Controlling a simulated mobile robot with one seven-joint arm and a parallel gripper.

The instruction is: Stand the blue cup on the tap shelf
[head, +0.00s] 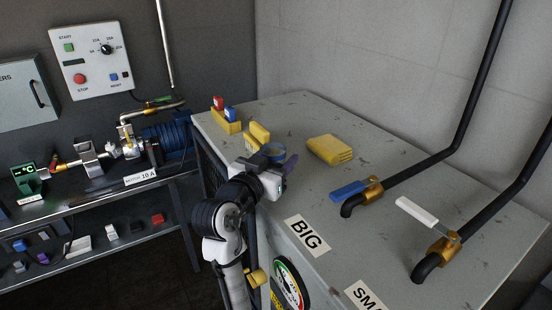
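No surface is clearly recognisable as the tap shelf. Two brass taps stand on the tank top at right, one with a blue lever (349,191) and one with a white lever (416,212).
A yellow holder (227,124) with red and blue items stands at the far left corner. Black pipes rise at right.

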